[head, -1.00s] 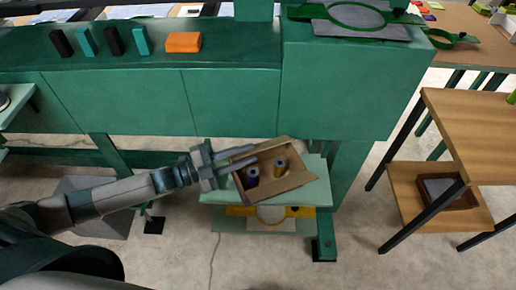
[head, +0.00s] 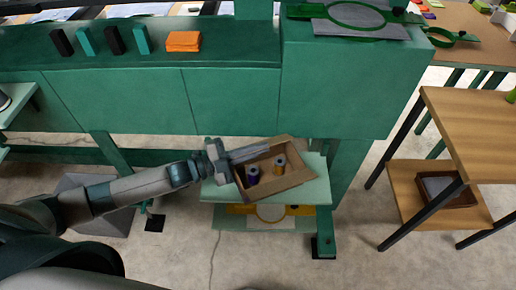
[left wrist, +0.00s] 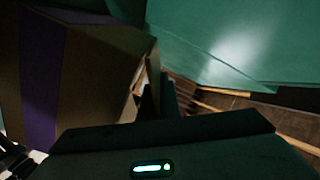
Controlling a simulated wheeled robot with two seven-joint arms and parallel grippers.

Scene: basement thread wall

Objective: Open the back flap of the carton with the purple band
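The brown carton (head: 292,180) sits tilted in the picture on a small pale-green shelf, its top at least partly open. The purple band (left wrist: 40,75) runs down the carton wall in the left wrist view. My left gripper (head: 268,149) lies along the carton's back-left edge, its fingers close together and reaching over the opening. In the left wrist view the fingers (left wrist: 158,95) also show close together beside the carton, with nothing clear between them. The back flap is hard to make out behind the fingers. My right gripper is out of view.
The pale-green shelf (head: 318,190) stands below a large green machine body (head: 330,90), which overhangs close behind the carton. A lower shelf holds a yellow item (head: 298,210). A wooden table (head: 470,120) stands at right. The floor in front is clear.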

